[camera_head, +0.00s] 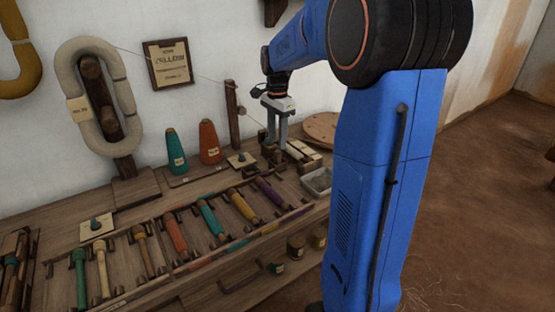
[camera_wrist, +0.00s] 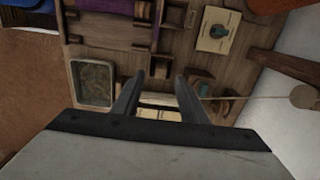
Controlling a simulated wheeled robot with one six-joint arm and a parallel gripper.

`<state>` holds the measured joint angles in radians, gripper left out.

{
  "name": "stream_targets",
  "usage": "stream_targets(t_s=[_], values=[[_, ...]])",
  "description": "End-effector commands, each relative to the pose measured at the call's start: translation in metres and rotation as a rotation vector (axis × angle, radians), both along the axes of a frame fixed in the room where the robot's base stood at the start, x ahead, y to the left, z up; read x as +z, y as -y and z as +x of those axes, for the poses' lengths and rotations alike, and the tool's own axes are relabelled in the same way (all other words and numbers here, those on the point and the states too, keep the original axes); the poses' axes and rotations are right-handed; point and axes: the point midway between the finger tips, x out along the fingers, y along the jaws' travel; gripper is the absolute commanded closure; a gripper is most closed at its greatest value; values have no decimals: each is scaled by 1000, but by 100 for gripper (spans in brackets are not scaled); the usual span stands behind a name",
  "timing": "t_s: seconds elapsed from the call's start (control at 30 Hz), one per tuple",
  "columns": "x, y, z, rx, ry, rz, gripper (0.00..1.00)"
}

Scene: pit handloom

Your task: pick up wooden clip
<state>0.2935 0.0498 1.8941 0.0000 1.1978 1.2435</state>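My gripper (camera_head: 277,143) is low over the right end of the wooden bench, its two fingers pointing down. In the wrist view my gripper (camera_wrist: 159,84) is open, with a clear gap between the fingers and nothing held. A small dark brown wooden piece (camera_head: 273,156) stands on the bench just below the fingertips. In the wrist view a brown wooden block (camera_wrist: 160,67) shows between the fingertips, and pale flat pieces (camera_wrist: 159,114) lie nearer the palm. I cannot tell for sure which of these is the wooden clip, or whether a finger touches it.
A grey tray (camera_head: 317,181) is right of the gripper; it also shows in the wrist view (camera_wrist: 77,92). A round wooden disc (camera_head: 322,127) lies behind. A thread runs to a post (camera_head: 232,113). Teal (camera_head: 176,150) and orange cones (camera_head: 209,142) stand left. Several coloured bobbins lie along the front.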

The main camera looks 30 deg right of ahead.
Motion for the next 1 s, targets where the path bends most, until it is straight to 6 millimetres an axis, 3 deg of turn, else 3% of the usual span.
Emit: stream_targets(t_s=[0.27, 0.6, 0.9, 1.0], values=[[-18, 1, 1, 0, -1, 0, 61], [-59, 2, 2, 0, -2, 1, 61], [-62, 3, 2, 0, 0, 0, 61], [-62, 3, 2, 0, 0, 0, 85]])
